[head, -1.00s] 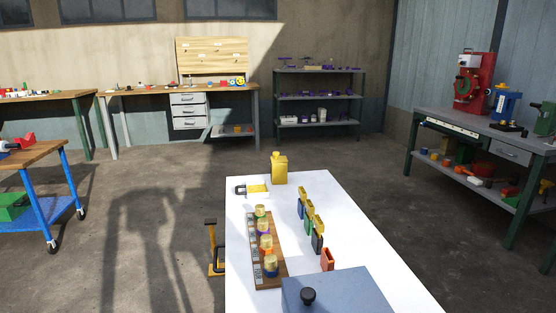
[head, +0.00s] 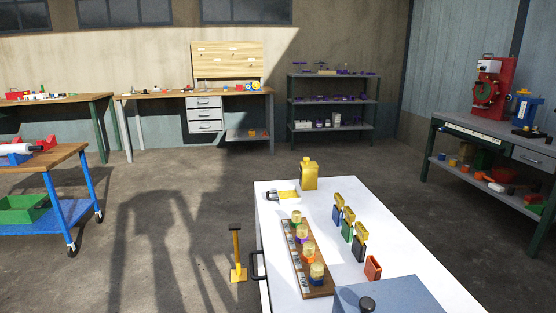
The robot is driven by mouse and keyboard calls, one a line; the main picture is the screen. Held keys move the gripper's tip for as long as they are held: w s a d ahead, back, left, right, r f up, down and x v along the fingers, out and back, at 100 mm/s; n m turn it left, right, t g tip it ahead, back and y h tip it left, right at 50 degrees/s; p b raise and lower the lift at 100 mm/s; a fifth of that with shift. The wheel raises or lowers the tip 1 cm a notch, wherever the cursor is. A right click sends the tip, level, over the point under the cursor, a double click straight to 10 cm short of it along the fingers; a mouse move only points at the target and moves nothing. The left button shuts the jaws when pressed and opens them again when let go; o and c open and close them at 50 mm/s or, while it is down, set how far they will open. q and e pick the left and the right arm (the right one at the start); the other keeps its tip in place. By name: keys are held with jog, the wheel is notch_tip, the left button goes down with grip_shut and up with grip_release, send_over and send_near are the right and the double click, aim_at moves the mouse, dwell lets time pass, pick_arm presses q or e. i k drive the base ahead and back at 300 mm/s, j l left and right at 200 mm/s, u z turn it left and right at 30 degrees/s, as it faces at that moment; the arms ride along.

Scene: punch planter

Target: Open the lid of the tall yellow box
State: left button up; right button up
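The tall yellow box (head: 309,176) stands upright at the far end of the white table (head: 400,240). A small yellow knob or cap sits on its top, and the lid looks closed. Neither of my grippers shows in the head view.
A wooden rack (head: 320,290) holds several yellow-topped jars. Several upright coloured pieces (head: 347,230) and an open red box (head: 373,267) stand to the right. A yellow stand (head: 238,272) is on the floor left.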

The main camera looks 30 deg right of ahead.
aim_at(307, 163)
jog(key=i+j+u, duration=0.7)
jog(key=i+j+z, duration=0.1)
jog(key=i+z, duration=0.25)
jog(key=i, duration=0.55)
